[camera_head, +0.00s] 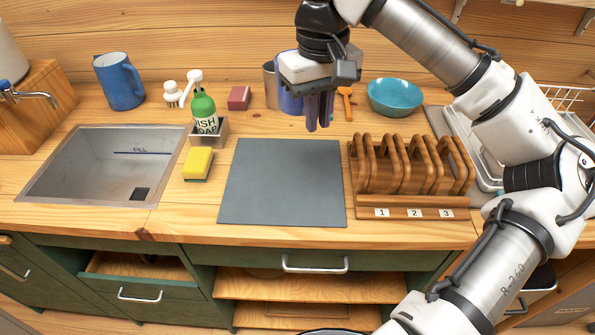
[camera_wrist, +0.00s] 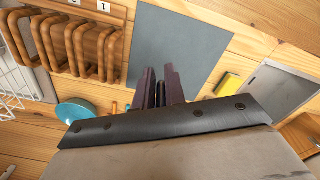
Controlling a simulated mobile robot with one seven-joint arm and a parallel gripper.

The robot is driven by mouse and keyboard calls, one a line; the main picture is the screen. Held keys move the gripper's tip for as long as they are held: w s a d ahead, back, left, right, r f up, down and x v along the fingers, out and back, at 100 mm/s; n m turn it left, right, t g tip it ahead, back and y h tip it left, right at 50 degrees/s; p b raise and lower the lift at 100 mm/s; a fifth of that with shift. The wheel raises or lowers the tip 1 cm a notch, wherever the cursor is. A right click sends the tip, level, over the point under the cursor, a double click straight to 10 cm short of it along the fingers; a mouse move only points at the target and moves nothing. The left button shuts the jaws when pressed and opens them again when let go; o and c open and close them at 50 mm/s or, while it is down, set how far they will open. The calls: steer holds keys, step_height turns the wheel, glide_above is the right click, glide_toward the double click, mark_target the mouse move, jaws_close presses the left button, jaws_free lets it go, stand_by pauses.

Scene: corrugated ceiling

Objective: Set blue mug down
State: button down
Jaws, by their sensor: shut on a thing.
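A blue mug (camera_head: 119,80) with its handle on the right stands upright on the counter behind the sink, well to the left of my gripper. My gripper (camera_head: 319,112) points down above the back edge of the grey mat (camera_head: 282,182). In the wrist view its dark purple fingers (camera_wrist: 160,85) are close together, with a thin dark thing (camera_wrist: 161,94) between them that I cannot identify. A violet-blue cup (camera_head: 290,98) shows partly behind my gripper; whether they touch is unclear. No mug shows in the wrist view.
A wooden rack (camera_head: 412,165) with numbered slots stands right of the mat, a turquoise bowl (camera_head: 395,96) behind it. A soap bottle (camera_head: 204,108), a yellow sponge (camera_head: 198,164) and the sink (camera_head: 105,165) lie left. A grey cup (camera_head: 270,85) stands behind. The mat is bare.

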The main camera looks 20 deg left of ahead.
step_height(320, 180, down, 19)
steer(key=shift+s+r+p, duration=0.1)
steer(key=shift+p, duration=0.75)
steer(key=shift+f, duration=0.25)
steer(key=c, duration=1.5)
jaws_free()
steer(key=shift+o, duration=0.2)
